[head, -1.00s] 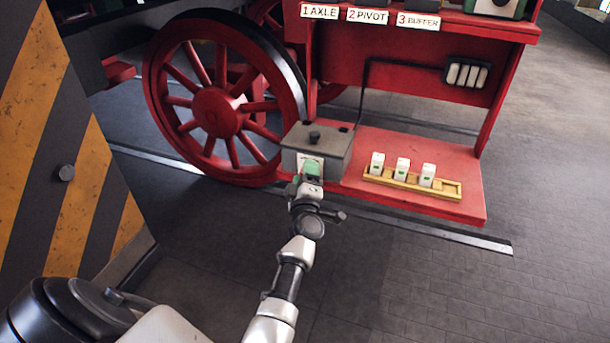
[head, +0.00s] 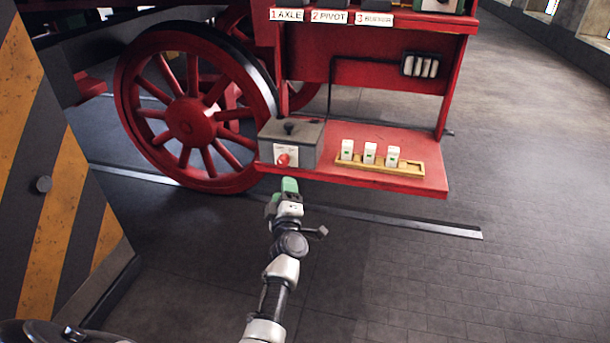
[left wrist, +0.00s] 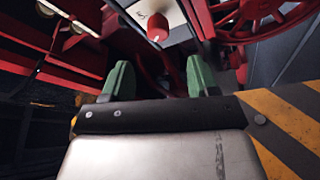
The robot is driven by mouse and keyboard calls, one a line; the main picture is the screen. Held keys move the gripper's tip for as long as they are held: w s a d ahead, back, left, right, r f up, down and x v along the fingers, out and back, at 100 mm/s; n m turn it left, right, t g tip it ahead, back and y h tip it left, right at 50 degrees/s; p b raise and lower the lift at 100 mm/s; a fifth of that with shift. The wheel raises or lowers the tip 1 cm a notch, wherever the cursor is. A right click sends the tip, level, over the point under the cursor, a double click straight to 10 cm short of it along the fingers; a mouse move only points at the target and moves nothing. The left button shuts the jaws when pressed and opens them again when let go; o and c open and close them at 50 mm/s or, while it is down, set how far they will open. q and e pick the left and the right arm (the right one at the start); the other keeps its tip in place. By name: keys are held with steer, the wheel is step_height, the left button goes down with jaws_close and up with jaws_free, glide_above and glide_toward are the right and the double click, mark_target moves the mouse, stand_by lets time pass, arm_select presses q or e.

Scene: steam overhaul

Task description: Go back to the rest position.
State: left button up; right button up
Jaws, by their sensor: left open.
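My left gripper (head: 289,188) has green fingertips and is in front of and below the grey switch box (head: 300,140), apart from it. In the left wrist view the two green fingers (left wrist: 160,85) stand wide apart with nothing between them. The box has a red knob (head: 283,160) on a white plate and a dark knob on its lid. The red knob also shows in the left wrist view (left wrist: 157,27), beyond the fingers. My right gripper is in neither view.
The box stands on a red shelf (head: 420,185) beside a wooden tray (head: 413,170) with several white blocks. A red spoked wheel (head: 188,122) is at left. A black-and-orange striped panel (head: 60,195) stands at far left. The floor at right is clear.

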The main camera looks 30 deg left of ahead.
arm_select(q)
steer(key=s+d+f+m+g+h+b, duration=0.1)
steer(key=s+d+f+m+g+h, duration=0.25)
steer(key=f, duration=0.85)
steer(key=s+d+f+m+h+b, duration=0.1)
steer(key=s+d+f+m+h, duration=0.35)
steer(key=f, duration=0.75)
steer(key=s+d+f+m+g+h+b, duration=0.15)
steer(key=s+d+f+m, duration=0.25)
steer(key=s+f+m, duration=0.55)
steer(key=s+d+f+g+h+b, duration=0.15)
steer(key=s+f+g, duration=0.35)
steer(key=s+f, duration=0.9)
steer(key=s+f+m+g, duration=0.2)
steer(key=s+f+g, duration=0.1)
steer(key=s, duration=0.8)
steer(key=s+a+f+m+g, duration=0.1)
steer(key=s+f+m+g, duration=0.2)
steer(key=s, duration=0.8)
step_height(320, 180, down, 2)
steer(key=shift+s+a+f+b, duration=0.2)
steer(key=shift+s+f+b, duration=0.05)
steer(key=shift+s+b, duration=0.15)
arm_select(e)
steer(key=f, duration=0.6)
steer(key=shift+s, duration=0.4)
arm_select(q)
steer(key=shift+w, duration=0.1)
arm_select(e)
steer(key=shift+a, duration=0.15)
